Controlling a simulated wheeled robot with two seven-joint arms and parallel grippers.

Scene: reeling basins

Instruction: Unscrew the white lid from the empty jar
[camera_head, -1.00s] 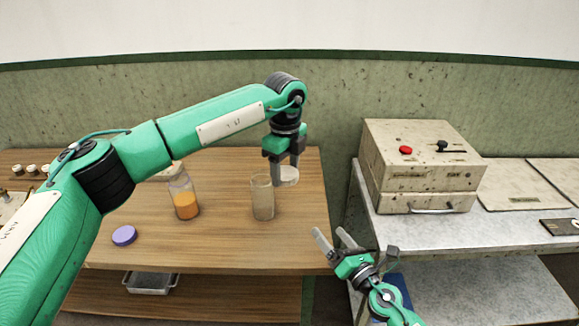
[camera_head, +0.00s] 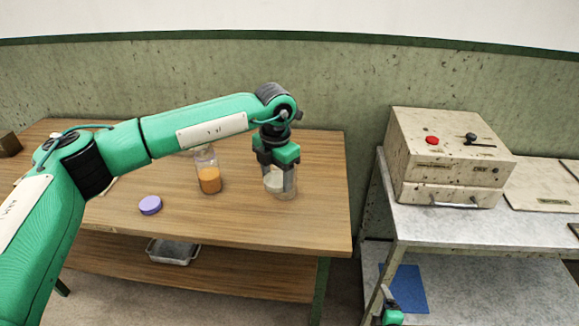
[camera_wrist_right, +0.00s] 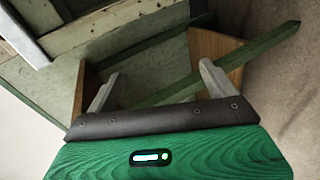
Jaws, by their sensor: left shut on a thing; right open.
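The empty clear jar (camera_head: 291,191) stands upright on the wooden table, partly hidden by my left gripper (camera_head: 278,183). My left gripper points down and is shut on the white lid (camera_head: 273,182). The lid overlaps the left part of the jar in the head view; I cannot tell whether they touch. My right gripper is open and empty in the right wrist view (camera_wrist_right: 159,83). Only a little of the right arm shows at the bottom of the head view.
A clear jar with orange contents (camera_head: 209,180) stands left of the empty jar. A purple lid (camera_head: 150,205) lies near the table's (camera_head: 325,225) front edge. A speckled box (camera_head: 445,155) with a red button stands on the grey bench at right. A metal tray (camera_head: 173,251) sits on the lower shelf.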

